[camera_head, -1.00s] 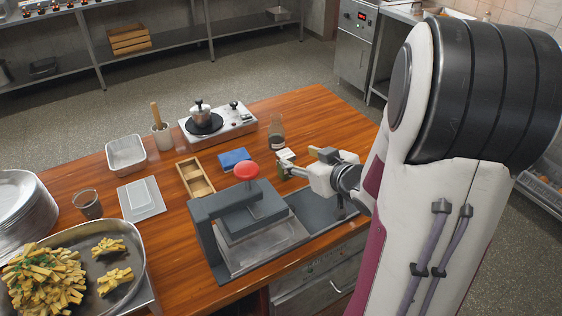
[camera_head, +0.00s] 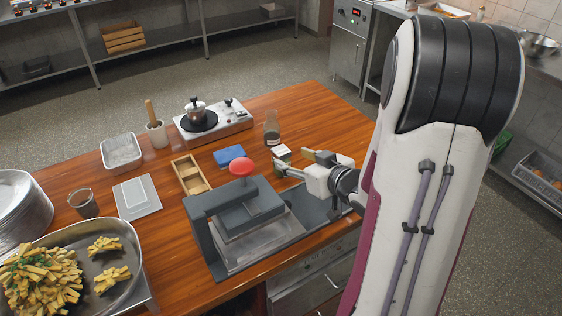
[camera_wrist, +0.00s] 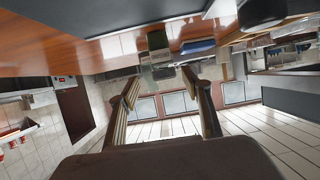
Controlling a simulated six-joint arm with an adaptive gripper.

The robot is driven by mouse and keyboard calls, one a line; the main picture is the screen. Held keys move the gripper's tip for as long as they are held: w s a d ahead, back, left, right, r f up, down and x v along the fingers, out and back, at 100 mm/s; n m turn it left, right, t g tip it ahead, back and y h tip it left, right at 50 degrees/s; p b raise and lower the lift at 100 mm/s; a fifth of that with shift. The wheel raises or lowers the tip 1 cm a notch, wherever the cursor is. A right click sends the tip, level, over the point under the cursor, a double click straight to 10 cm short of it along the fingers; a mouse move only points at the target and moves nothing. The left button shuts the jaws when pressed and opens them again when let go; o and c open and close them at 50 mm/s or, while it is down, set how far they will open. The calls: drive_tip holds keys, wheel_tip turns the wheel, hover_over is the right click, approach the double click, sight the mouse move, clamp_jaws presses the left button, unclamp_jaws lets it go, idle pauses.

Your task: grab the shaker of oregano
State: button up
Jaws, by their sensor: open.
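A blue block (camera_head: 229,155) and a wooden tray (camera_head: 189,175) lie to the left. A hotplate with a pot (camera_head: 214,122) is behind.

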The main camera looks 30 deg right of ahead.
sight(285, 155)
drive_tip(key=shift+w+f, duration=0.15)
drive_tip(key=shift+w, duration=0.25)
drive_tip(key=shift+w+a, duration=0.1)
drive_tip(key=shift+a+r+x, duration=0.1)
drive_tip(key=shift+a+x, duration=0.05)
drive_tip(key=shift+x, duration=0.7)
drive_tip(key=shift+a+r+x, duration=0.15)
drive_tip(key=shift+a+x, duration=0.05)
drive_tip(key=shift+x, duration=1.5)
drive_tip(key=shift+d, duration=0.1)
drive_tip(key=c, duration=1.3)
